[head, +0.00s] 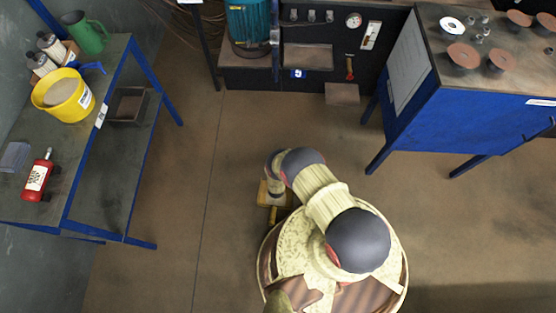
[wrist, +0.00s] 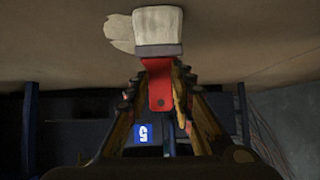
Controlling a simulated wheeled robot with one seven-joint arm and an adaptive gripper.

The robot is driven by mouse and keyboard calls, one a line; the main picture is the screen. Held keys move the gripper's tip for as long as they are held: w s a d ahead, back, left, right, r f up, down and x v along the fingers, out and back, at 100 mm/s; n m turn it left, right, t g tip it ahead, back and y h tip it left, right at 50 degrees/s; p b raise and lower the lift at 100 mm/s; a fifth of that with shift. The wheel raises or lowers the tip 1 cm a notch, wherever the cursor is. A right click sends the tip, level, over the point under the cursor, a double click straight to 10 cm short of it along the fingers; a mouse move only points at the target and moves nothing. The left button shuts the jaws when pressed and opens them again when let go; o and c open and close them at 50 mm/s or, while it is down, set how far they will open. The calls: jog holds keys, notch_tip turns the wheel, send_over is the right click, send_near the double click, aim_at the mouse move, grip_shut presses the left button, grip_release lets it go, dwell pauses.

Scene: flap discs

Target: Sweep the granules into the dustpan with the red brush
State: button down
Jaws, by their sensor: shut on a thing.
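In the wrist view my gripper (wrist: 158,78) is shut on the red brush (wrist: 160,88). Its red handle runs between the two fingers. Its cream bristle head (wrist: 158,28) points away from me, against the brown floor. A pale, ragged patch (wrist: 121,33) shows beside the bristles; it may be granules on the floor, but I cannot tell. In the head view my arm hides most of the gripper and the brush. I cannot make out a dustpan for certain; a flat brownish piece (head: 342,94) lies by the black panel.
A bench at left carries a yellow bucket (head: 66,97), a red bottle (head: 38,177) and a green jug (head: 88,33). A blue cabinet (head: 437,118) with discs on top stands at right. The floor (head: 180,205) between is mostly clear.

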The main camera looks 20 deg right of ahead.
jog(key=s+a, duration=0.2)
jog(key=s, duration=0.4)
jog(key=shift+a+f, duration=0.2)
dwell(0.4)
jog(key=shift+s, duration=0.15)
jog(key=shift+r+p, duration=1.75)
jog(key=shift+r, duration=0.85)
jog(key=shift+w, duration=0.2)
